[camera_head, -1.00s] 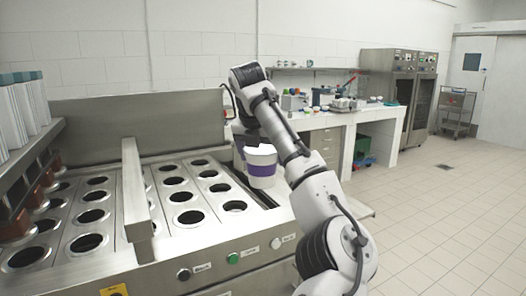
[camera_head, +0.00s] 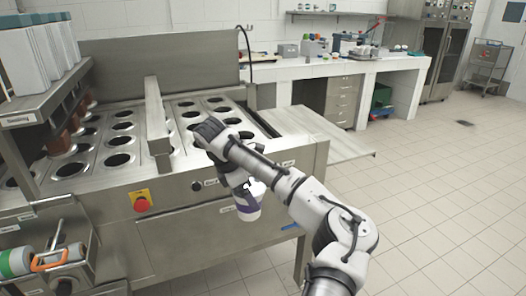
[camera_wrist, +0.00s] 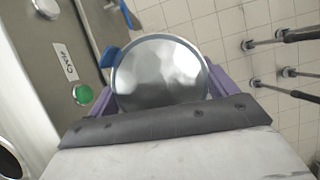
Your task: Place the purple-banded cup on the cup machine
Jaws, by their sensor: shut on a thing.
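The white cup with a purple band (camera_head: 248,207) hangs upright in my gripper (camera_head: 250,187), in front of the machine's front panel in the head view. In the wrist view, the cup's round grey top (camera_wrist: 160,75) lies close before my gripper (camera_wrist: 162,92), with purple parts on both sides. My gripper is shut on the cup; my wrist partly hides the contact. The steel cup machine (camera_head: 178,166) has rows of round holes in its top, which look empty. The cup is outside these holes, and its exact gap to the panel is unclear.
A raised steel bar (camera_head: 157,120) crosses the machine's top. A rack with white blocks (camera_head: 40,50) stands at the left. A steel side shelf (camera_head: 325,135) extends right of the machine. A white counter (camera_head: 330,68) stands behind. The tiled floor (camera_head: 440,200) at right is clear.

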